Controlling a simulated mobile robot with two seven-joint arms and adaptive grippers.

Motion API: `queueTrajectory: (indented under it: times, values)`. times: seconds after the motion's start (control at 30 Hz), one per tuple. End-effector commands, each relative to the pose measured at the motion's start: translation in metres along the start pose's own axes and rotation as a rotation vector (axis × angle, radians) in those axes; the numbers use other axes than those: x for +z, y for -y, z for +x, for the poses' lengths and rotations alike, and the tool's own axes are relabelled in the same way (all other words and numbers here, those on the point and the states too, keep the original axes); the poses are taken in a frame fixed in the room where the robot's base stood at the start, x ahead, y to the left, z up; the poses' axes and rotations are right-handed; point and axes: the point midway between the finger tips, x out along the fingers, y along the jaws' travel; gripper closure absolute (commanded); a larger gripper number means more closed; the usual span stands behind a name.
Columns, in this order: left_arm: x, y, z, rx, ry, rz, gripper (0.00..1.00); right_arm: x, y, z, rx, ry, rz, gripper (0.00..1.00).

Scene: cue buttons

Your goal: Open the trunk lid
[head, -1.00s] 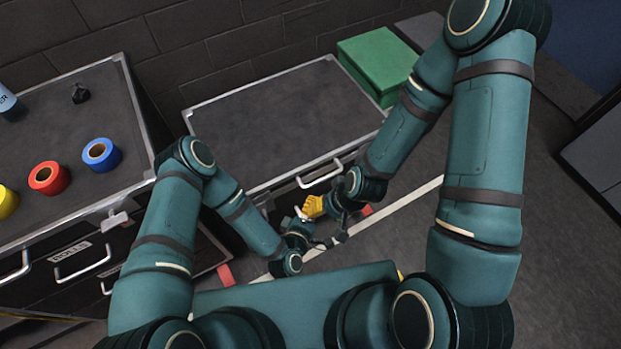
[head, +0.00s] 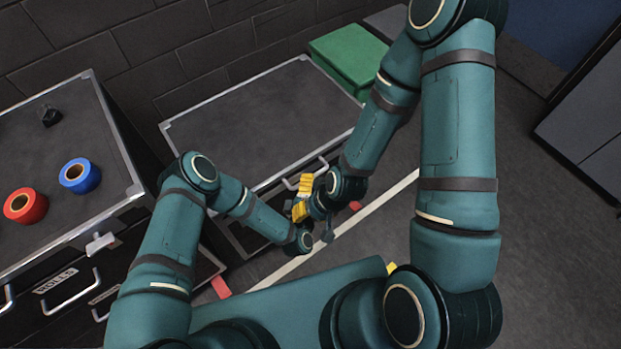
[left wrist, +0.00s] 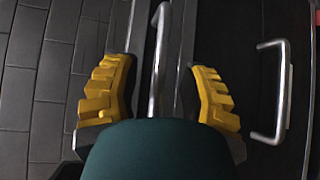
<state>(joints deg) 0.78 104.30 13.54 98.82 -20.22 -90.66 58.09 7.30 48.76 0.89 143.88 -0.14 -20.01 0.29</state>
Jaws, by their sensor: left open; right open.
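The trunk is the middle case, with its dark flat lid (head: 250,115) edged in silver and lying closed. A silver handle (head: 292,184) at its front edge is partly hidden by my left gripper. My left gripper (head: 302,197) is open, its yellow fingers at the handle. In the left wrist view, a silver handle bar (left wrist: 158,60) runs between the yellow fingers (left wrist: 160,92), and neither finger visibly touches it. My right gripper (head: 328,236) is just below, small, dark and mostly hidden by the arms; it holds nothing that I can see.
A second case (head: 60,220) at left carries a red roll (head: 25,206) and a blue roll (head: 80,176). A green box (head: 345,52) stands behind the trunk at right. Another handle (left wrist: 279,92) shows in the left wrist view.

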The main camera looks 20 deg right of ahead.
Motion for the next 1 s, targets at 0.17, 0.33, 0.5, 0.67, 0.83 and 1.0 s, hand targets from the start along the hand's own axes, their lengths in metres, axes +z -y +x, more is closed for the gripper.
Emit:
queueTrajectory:
  times: [0.17,0.33,0.5,0.67,0.83,1.0]
  values:
    - [0.000,0.000,0.021,0.003,0.000,0.002,0.57,-0.001,-0.001,0.004,0.000,-0.002,0.000,0.53]
    - [0.000,-0.001,0.027,0.001,0.000,0.000,0.57,-0.001,-0.002,0.004,0.000,-0.003,-0.001,0.53]
    - [0.000,-0.001,0.028,0.001,0.000,0.000,0.57,-0.001,-0.002,0.004,0.000,-0.003,-0.001,0.53]
    - [0.000,-0.001,0.028,0.000,0.000,0.000,0.82,-0.001,-0.002,0.004,0.000,-0.003,0.000,0.53]
    - [0.000,-0.001,0.027,0.001,0.000,0.000,1.00,-0.001,-0.002,0.004,0.000,-0.003,0.000,0.53]
    - [0.000,-0.001,0.028,0.001,0.000,0.000,1.00,-0.001,-0.002,0.004,0.000,-0.003,0.000,0.53]
